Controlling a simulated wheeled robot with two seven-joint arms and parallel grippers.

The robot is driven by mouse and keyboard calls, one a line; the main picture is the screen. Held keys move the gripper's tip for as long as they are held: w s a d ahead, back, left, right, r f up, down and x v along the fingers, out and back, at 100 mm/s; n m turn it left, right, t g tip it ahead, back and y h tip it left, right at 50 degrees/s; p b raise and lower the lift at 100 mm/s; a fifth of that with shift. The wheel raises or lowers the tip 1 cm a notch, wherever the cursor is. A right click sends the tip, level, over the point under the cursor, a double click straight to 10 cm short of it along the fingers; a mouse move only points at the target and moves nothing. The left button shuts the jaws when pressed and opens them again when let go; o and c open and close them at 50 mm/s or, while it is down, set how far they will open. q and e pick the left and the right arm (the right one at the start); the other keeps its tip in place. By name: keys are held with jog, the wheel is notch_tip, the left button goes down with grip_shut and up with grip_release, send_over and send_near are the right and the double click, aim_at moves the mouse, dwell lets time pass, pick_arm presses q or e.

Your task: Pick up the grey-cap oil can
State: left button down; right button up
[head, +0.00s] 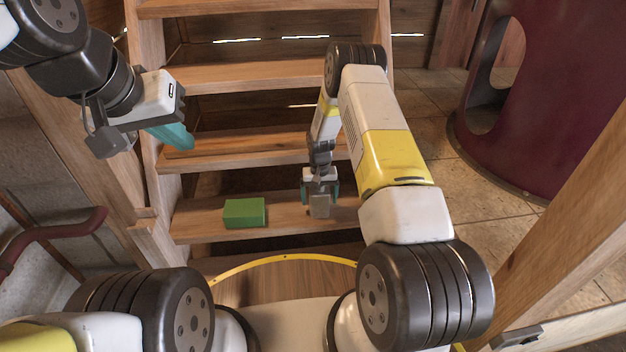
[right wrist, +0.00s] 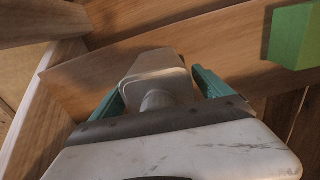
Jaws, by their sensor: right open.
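The grey-cap oil can (head: 320,206) is a small grey block standing on a low wooden step. My right gripper (head: 320,189) reaches down over it with its teal fingers apart. In the right wrist view the can (right wrist: 158,65) shows its pale body and round grey cap between the open fingers, one on each side. I cannot tell whether the fingers touch it. My left gripper (head: 172,136) hangs at the upper left, away from the can; its fingers overlap, so its opening is unclear.
A green box (head: 245,212) lies on the same step, left of the can; it also shows in the right wrist view (right wrist: 294,38). More wooden steps (head: 240,76) rise behind. A dark red vessel (head: 560,100) stands at the right. A wooden post (head: 570,200) is at the right front.

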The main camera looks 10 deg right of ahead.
jog(key=c, duration=1.6)
jog(key=shift+c, duration=0.2)
